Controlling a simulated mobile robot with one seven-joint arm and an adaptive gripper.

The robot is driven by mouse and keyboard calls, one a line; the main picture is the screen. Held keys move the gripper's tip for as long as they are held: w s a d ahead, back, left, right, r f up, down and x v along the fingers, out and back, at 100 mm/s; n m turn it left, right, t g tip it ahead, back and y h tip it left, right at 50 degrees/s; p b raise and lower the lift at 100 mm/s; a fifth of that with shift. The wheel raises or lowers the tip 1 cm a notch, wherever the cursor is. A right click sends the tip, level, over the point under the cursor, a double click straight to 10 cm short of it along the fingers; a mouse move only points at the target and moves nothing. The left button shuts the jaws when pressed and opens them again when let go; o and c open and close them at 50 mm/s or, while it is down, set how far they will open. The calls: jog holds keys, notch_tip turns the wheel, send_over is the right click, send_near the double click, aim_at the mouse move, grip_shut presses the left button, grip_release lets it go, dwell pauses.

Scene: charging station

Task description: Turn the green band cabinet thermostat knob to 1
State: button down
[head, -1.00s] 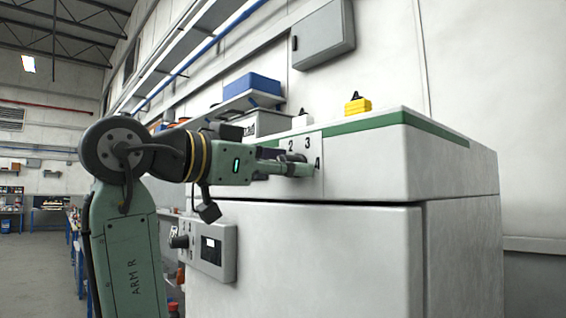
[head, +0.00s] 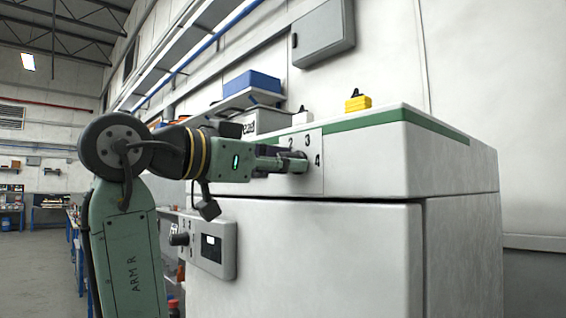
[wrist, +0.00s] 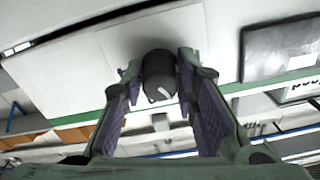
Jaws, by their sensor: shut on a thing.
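The cabinet (head: 360,180) with the green band (head: 370,122) along its upper edge fills the right half of the head view. A pale dial plate on its front shows the numbers 2, 3 and 4 (head: 317,160); I cannot see a 1. My gripper (head: 301,162) is at this plate, its fingers hiding the knob in the head view. In the wrist view, the dark round knob (wrist: 158,70) sits between the two fingertips, with a short white mark on its face. My gripper is shut on the knob.
A grey panel with a second dark knob (head: 180,240) and a small display stands below my gripper. A yellow block (head: 357,104) sits on the cabinet top. A blue bin (head: 252,84) stands on a shelf behind. Open floor lies at the left.

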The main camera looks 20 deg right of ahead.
jog(key=n+b, duration=0.1)
jog(key=n, duration=0.5)
jog(key=shift+s, duration=0.1)
jog(key=n+b, duration=0.1)
jog(key=n, duration=0.4)
jog(key=shift+n+b, duration=0.3)
jog(key=shift+b, duration=0.05)
dwell(0.5)
jog(key=c, duration=1.3)
grip_release()
jog(key=v, duration=1.2)
